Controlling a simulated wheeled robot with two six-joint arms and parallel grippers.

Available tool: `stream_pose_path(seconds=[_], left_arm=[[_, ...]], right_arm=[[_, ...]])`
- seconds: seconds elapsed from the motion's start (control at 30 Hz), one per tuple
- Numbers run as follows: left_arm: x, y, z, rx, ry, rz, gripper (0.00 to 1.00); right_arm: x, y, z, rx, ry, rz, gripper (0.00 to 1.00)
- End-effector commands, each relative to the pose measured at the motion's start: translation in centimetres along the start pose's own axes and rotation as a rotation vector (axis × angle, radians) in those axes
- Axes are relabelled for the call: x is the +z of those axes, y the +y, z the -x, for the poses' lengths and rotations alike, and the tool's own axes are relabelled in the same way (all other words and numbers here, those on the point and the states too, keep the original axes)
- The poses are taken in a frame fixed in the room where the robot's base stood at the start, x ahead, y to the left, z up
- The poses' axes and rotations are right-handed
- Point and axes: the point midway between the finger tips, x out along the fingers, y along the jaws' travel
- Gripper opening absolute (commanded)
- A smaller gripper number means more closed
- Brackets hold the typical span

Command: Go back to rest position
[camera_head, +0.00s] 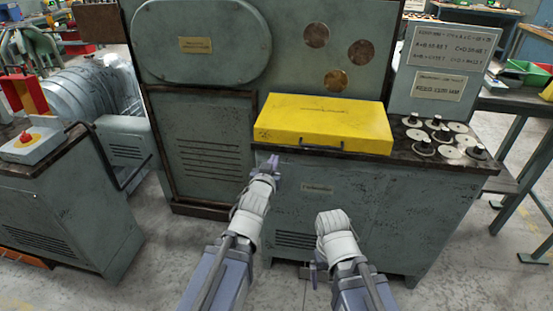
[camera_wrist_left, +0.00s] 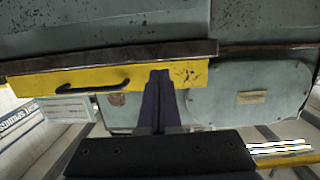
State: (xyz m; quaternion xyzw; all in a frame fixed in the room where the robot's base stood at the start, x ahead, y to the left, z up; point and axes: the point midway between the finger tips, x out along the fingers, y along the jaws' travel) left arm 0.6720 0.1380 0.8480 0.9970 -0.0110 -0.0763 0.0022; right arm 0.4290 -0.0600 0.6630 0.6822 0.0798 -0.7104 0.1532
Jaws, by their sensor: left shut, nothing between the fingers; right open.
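My left gripper (camera_head: 272,163) is shut and empty in front of the spring coiler, just below the front edge of the yellow cover (camera_head: 325,122). Its closed fingers (camera_wrist_left: 158,98) also show in the left wrist view, in front of the yellow cover (camera_wrist_left: 60,80), which appears upside down there. I cannot tell whether they touch it. My right gripper (camera_head: 316,273) is low in front of the machine's cabinet, apart from it; its fingers are mostly hidden behind my wrist. The yellow cover is lowered flat on the machine's top, with a dark handle (camera_head: 321,145) on its front.
The green-grey machine cabinet (camera_head: 400,205) stands close before both arms. Several round metal parts (camera_head: 440,135) sit on its top at the right. A side cabinet (camera_head: 70,215) with a control box (camera_head: 32,145) stands at the left. The floor (camera_head: 480,260) at the right is free.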

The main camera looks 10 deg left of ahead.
Motion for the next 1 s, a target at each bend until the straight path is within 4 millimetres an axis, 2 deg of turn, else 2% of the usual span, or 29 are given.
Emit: stream_pose_path(seconds=[0.17, 0.27, 0.37, 0.47, 0.57, 0.67, 0.8, 0.9, 1.0], left_arm=[[-0.1, 0.0, -0.1, 0.000, 0.003, -0.001, 0.00], [-0.4, 0.2, 0.1, -0.001, -0.020, -0.003, 0.00], [-0.5, 0.9, 0.6, -0.006, -0.118, -0.014, 0.00], [0.0, 2.2, 2.1, -0.008, -0.299, -0.041, 0.00], [0.9, 3.8, 4.8, 0.000, -0.519, -0.083, 0.00], [1.6, 5.2, 8.4, 0.018, -0.741, -0.132, 0.00], [1.7, 6.9, 14.4, 0.056, -1.030, -0.208, 0.00], [1.2, 7.7, 18.4, 0.084, -1.199, -0.258, 0.00], [0.6, 8.1, 21.4, 0.107, -1.324, -0.296, 0.00]], right_arm=[[0.0, 0.0, 0.1, 0.000, 0.000, 0.000, 0.91], [0.0, 0.1, 0.8, 0.000, 0.000, 0.000, 0.91], [0.1, 0.3, 3.1, 0.000, 0.000, 0.000, 0.91], [0.4, 0.6, 6.5, 0.000, 0.000, 0.000, 0.91], [0.6, 1.0, 10.1, 0.000, 0.000, 0.000, 0.91], [0.8, 1.3, 13.4, 0.000, 0.000, -0.001, 0.91], [1.0, 1.7, 17.5, 0.000, 0.000, -0.001, 0.91], [1.1, 1.9, 19.6, 0.000, 0.000, -0.001, 0.91], [1.2, 2.0, 21.0, 0.000, 0.000, -0.001, 0.91]])
